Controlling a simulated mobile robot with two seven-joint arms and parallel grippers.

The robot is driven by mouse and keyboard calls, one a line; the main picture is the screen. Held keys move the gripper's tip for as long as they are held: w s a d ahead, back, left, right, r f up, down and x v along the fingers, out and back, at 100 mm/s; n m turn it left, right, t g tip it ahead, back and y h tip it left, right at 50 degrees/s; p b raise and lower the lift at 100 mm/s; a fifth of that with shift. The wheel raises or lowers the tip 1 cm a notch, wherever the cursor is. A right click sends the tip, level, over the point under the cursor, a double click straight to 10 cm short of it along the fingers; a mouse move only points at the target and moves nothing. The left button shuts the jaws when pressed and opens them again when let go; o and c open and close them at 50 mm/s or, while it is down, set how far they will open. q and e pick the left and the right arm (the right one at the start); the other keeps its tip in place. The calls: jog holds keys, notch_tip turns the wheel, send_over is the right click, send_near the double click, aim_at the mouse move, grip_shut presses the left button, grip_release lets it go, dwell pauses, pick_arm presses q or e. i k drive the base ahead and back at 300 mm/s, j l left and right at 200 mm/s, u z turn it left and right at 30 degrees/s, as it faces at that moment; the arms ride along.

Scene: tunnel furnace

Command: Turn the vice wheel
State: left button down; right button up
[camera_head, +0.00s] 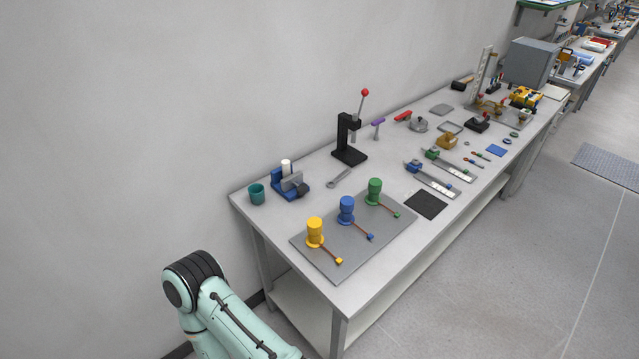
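A small blue and grey device that looks like the vice (291,183) stands near the left end of the workbench, close to the wall. A white cylinder (286,166) stands upright at its top. A dark round part, possibly the wheel (303,191), shows at its right front side; it is too small to make out clearly. A pale green arm of mine shows at the bottom left, in front of and below the bench end. Neither of my grippers is in view.
On the workbench (245,199), a teal cup (257,194) stands left of the vice. A wrench (339,177) and a black lever press (349,140) are to its right. A grey plate (326,266) with yellow, blue and green cylinders lies in front.

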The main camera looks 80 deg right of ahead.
aim_at(302, 189)
jog(key=k+l, duration=0.35)
jog(key=l, duration=0.15)
jog(key=k+l, duration=0.4)
jog(key=l, duration=0.15)
jog(key=k+l, duration=0.35)
jog(key=l, duration=0.15)
jog(key=k+l, duration=0.35)
jog(key=l, duration=0.2)
jog(key=k+l, duration=0.35)
jog(key=l, duration=0.15)
